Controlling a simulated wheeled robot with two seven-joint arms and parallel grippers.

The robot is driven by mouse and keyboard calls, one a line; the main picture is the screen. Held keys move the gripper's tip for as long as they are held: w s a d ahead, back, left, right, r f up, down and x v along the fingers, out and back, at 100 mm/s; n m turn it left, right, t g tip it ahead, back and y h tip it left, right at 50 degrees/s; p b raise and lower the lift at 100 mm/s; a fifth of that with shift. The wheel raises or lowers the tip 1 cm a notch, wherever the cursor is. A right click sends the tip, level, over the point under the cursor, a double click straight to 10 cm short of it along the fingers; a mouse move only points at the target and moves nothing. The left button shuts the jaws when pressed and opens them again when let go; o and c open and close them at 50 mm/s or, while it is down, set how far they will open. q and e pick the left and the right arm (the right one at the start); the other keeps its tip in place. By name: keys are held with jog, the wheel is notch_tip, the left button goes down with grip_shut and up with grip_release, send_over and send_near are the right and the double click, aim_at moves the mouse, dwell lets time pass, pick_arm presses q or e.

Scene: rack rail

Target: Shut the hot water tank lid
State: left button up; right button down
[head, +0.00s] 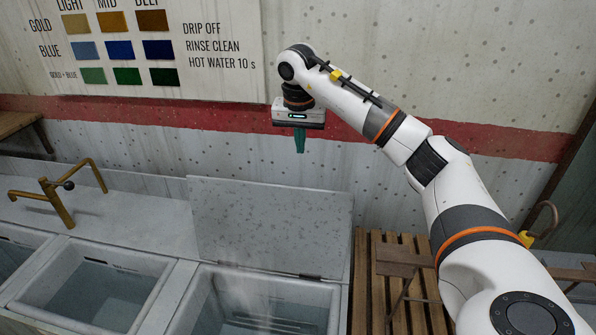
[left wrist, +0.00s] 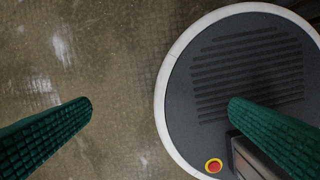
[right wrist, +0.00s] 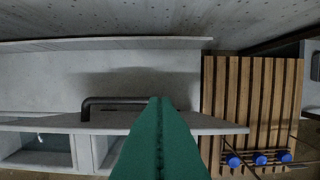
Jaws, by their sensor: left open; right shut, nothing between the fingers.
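The hot water tank lid (head: 270,228) stands raised, tilted up at the back of the steaming tank (head: 262,300). A dark bar handle (right wrist: 112,102) shows beside the lid's upper edge in the right wrist view; the head view hides it behind the lid. My right gripper (head: 299,150) points down above the lid's top edge, near its right half. Its green fingers (right wrist: 160,105) are shut and empty, overlapping the handle's end in the right wrist view; I cannot tell whether they touch it. My left gripper (left wrist: 160,105) is open and empty, above the floor.
Other open basins (head: 92,290) and a brass tap (head: 58,200) are at the left. A slatted wooden rack (head: 365,270) stands right of the tank; blue round items (right wrist: 258,158) show by it. The wall (head: 230,140) is behind the lid.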

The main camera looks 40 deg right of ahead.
jog(key=f+p, duration=0.1)
jog(key=f, duration=0.1)
jog(key=s+a+f+p, duration=0.1)
jog(key=f+p, duration=0.1)
jog(key=f, duration=0.1)
jog(key=s+a+f+p, duration=0.1)
jog(key=f, duration=0.2)
jog(key=shift+p, duration=0.3)
pick_arm(q)
jog(key=r, duration=0.1)
jog(key=s+r, duration=0.1)
jog(key=r, duration=0.1)
jog(key=a+r, duration=0.1)
jog(key=shift+s+r, duration=0.2)
jog(key=shift+r, duration=0.2)
pick_arm(e)
jog(key=shift+s+a+f, duration=0.15)
jog(key=shift+s+a, duration=0.05)
pick_arm(q)
jog(key=shift+s, duration=0.1)
pick_arm(e)
jog(key=shift+w, duration=0.1)
